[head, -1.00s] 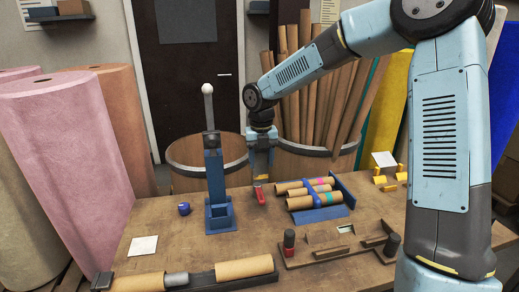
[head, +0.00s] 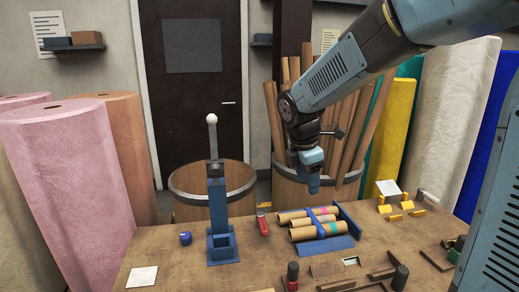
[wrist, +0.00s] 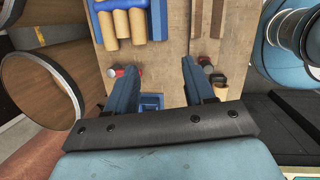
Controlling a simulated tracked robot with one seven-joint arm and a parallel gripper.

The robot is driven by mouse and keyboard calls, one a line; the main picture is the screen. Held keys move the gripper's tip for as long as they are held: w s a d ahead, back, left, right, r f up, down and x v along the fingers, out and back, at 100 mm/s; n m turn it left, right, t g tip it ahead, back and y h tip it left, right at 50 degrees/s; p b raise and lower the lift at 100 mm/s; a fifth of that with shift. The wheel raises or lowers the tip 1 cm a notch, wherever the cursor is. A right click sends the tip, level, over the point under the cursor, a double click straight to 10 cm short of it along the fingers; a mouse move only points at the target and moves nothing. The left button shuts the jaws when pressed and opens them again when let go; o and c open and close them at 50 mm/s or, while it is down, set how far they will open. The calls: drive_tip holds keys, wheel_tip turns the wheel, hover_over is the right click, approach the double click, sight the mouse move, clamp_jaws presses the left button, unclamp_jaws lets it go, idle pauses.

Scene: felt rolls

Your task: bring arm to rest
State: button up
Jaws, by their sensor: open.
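My gripper (head: 313,188) hangs in the air above the back of the workbench, in front of the right wooden barrel, in the head view. In the wrist view my gripper (wrist: 157,80) shows two blue fingers spread apart with nothing between them. Below it lies the wooden bench top (wrist: 172,62). My light blue arm (head: 345,75) reaches in from the upper right.
A blue rack of cardboard tubes (head: 328,246) is on the bench below my gripper. A blue upright stand (head: 217,215) with a white-tipped lever is left of it. A red-handled item (head: 262,225) lies between. Barrels (head: 205,190) stand behind.

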drive_tip(key=s+d+r+m+t, duration=0.1)
drive_tip(key=s+d+m, duration=0.2)
drive_tip(key=s+m, duration=0.3)
drive_tip(key=s+d+r+m+t+y, duration=0.1)
drive_tip(key=s+d+r+m, duration=0.1)
drive_tip(key=s+d+m, duration=0.2)
drive_tip(key=s+d+r+m+t+y, duration=0.1)
drive_tip(key=s+d+m, duration=0.3)
drive_tip(key=s+m, duration=0.5)
drive_tip(key=shift+s+r+m+t, duration=0.3)
drive_tip(key=shift+r+m, duration=0.45)
drive_tip(key=shift+m, duration=0.55)
idle(0.4)
